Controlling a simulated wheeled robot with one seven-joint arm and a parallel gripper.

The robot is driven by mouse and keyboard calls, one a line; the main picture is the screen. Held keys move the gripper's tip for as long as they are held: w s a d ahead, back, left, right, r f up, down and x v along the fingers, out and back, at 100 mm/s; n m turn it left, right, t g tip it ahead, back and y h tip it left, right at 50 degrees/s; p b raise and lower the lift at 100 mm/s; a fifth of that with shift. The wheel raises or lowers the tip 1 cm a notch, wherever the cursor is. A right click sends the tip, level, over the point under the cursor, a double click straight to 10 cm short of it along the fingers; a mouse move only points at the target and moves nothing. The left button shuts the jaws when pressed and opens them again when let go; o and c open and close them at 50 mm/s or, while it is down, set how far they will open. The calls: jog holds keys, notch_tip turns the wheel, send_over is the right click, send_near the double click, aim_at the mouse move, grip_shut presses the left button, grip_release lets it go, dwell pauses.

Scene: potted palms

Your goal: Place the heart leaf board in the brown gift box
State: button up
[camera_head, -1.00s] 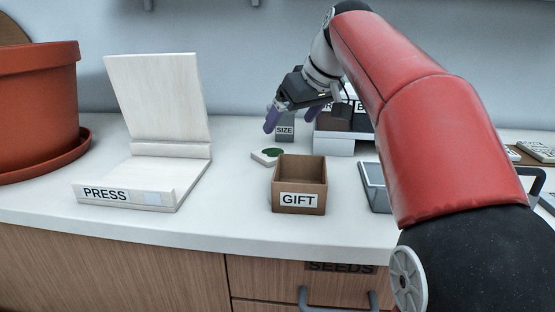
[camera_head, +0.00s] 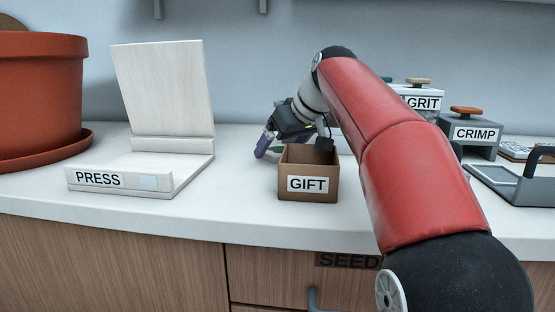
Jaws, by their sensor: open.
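The brown gift box (camera_head: 308,188), labelled GIFT, stands open at the top near the front of the counter. My gripper (camera_head: 268,148) is low over the counter just behind the box's left rear corner, its purple fingers pointing down and left. It is open. A small piece of a pale board with green on it (camera_head: 274,152) shows at the fingers, mostly hidden by them and the box. I cannot tell whether the fingers touch it.
A white wooden press (camera_head: 140,175) stands left of the box, and a large terracotta pot (camera_head: 40,95) is at far left. Counter between press and box is clear.

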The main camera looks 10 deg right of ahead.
jog(key=shift+w+a+f, duration=0.1)
jog(key=shift+w+f, duration=0.1)
jog(key=shift+f, duration=0.05)
jog(key=shift+r, duration=0.1)
jog(key=c, duration=1.1)
jog(key=shift+c, duration=0.2)
